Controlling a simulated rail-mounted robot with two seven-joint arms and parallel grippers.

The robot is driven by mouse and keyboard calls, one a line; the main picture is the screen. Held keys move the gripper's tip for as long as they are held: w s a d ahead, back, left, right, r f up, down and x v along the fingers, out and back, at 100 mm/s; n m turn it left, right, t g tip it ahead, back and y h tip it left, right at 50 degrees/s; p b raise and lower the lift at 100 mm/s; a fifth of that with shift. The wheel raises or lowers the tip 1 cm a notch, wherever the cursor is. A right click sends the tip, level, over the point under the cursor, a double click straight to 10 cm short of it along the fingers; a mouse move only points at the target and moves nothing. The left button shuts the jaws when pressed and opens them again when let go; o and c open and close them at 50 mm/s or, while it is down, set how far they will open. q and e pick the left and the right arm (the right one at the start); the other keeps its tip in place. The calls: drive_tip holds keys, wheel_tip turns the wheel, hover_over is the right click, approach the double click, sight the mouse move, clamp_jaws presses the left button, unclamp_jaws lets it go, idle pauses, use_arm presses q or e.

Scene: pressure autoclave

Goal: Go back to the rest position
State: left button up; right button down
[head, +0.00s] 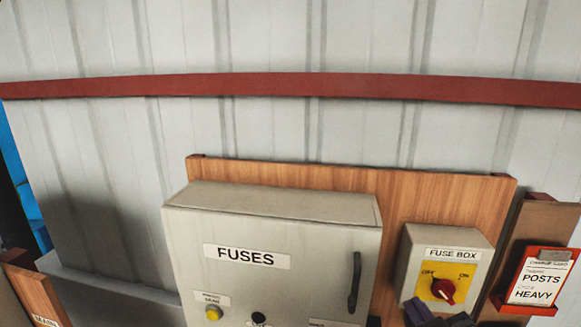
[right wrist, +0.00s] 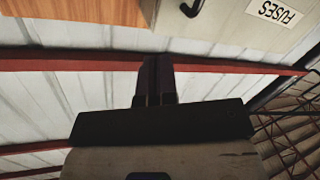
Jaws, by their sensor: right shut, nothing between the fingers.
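My right gripper (head: 438,315) shows at the bottom edge of the head view, just below the fuse box switch. Only its dark top part is in frame there. In the right wrist view its two fingers (right wrist: 155,80) are together with nothing between them, against the corrugated wall and red rail. I cannot tell its distance from the fuse box. My left gripper is not in either view.
The grey FUSES cabinet (head: 270,245) is closed, with a dark handle. The fuse box (head: 413,262) has a red knob on a yellow plate. An orange-framed card (head: 541,278) hangs at right. A red rail (head: 300,86) crosses the wall.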

drive_tip(key=s+d+f+m+g+p, duration=0.15)
drive_tip(key=s+f+g, duration=0.3)
drive_tip(key=f, duration=0.75)
drive_tip(key=s+d+f+m+g+p, duration=0.1)
drive_tip(key=s+d+f+m+g, duration=0.3)
drive_tip(key=f, duration=0.9)
drive_tip(key=s+a+f+n+g+p, duration=0.1)
drive_tip(key=s+f+g, duration=0.1)
drive_tip(key=s+f, duration=0.4)
drive_tip(key=s+f+g+p, duration=0.1)
drive_tip(key=s+f+g, duration=0.2)
drive_tip(key=s, duration=1)
drive_tip(key=shift+a+f+n+h, duration=0.3)
drive_tip(key=shift+a+f+n, duration=0.1)
drive_tip(key=shift+f, duration=1.4)
